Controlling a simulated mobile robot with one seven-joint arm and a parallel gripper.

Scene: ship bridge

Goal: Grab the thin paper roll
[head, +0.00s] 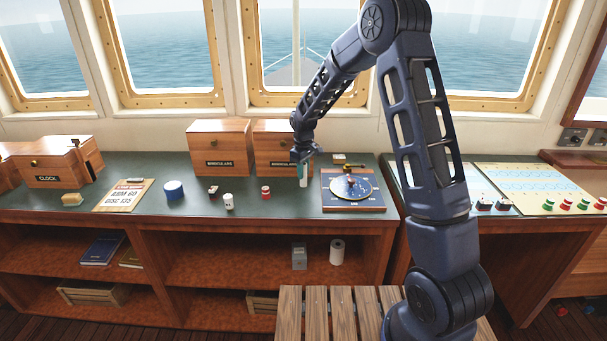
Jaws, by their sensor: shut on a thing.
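My gripper (303,161) is above the green counter, in front of the right binoculars box and left of the compass board. It points down and is shut on a slim white upright cylinder, the thin paper roll (303,181). The fingers cover the roll's upper part. I cannot tell whether its lower end touches the counter. A thicker white roll (337,252) stands on the shelf below.
The compass board (352,203) is close on the right. A red-and-white item (266,192), a white cup-like item (229,202) and a blue cylinder (174,190) stand to the left. Two binoculars boxes (219,148) stand behind. A slatted wooden surface (345,312) is in front.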

